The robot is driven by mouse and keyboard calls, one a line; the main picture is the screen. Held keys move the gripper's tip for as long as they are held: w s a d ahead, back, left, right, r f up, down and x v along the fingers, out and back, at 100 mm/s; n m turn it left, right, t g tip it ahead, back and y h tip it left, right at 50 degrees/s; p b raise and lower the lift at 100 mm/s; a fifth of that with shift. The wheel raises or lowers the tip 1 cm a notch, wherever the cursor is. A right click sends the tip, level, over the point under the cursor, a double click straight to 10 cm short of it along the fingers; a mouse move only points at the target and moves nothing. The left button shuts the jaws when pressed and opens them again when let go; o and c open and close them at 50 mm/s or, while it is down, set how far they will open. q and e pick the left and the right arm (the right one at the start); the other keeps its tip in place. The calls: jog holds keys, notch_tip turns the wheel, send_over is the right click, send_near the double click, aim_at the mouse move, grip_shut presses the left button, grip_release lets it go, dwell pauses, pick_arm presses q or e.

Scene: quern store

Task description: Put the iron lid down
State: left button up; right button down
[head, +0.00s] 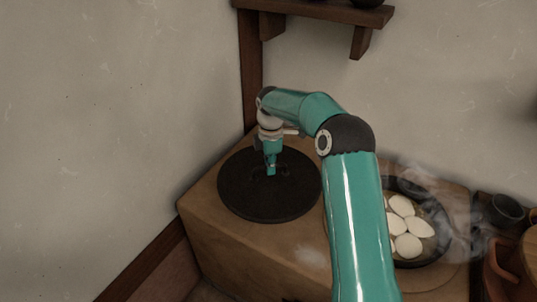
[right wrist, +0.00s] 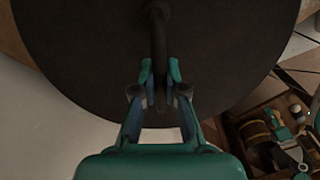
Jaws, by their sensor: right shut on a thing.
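The iron lid (head: 243,191) is a flat, dark round disc. It lies level over the left part of the brown clay stove top; I cannot tell whether it touches the surface or hangs just above it. My right gripper (head: 270,170) comes down on it from above. In the right wrist view the gripper (right wrist: 160,80) is shut on the lid's dark upright handle (right wrist: 159,30), with the lid (right wrist: 80,50) spread out behind. What lies under the lid is hidden. My left gripper is not in view.
On the stove (head: 300,242), right of my arm, a dark pan (head: 440,252) holds several white, egg-like pieces and steams. A dark cup (head: 506,211) and a brown pot (head: 500,260) stand farther right. Walls close the back and left, with a wooden shelf (head: 325,10) above.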

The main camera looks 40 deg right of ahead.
aim_at(270, 177)
jog(key=shift+w+f+b, duration=0.1)
jog(key=shift+f+b, duration=0.2)
jog(key=shift+f, duration=3.15)
jog(key=c, duration=1.6)
grip_release()
jog(key=shift+f, duration=0.2)
jog(key=o, duration=0.4)
jog(key=shift+r, duration=0.1)
notch_tip(270, 177, up, 12)
jog(key=shift+p, duration=0.7)
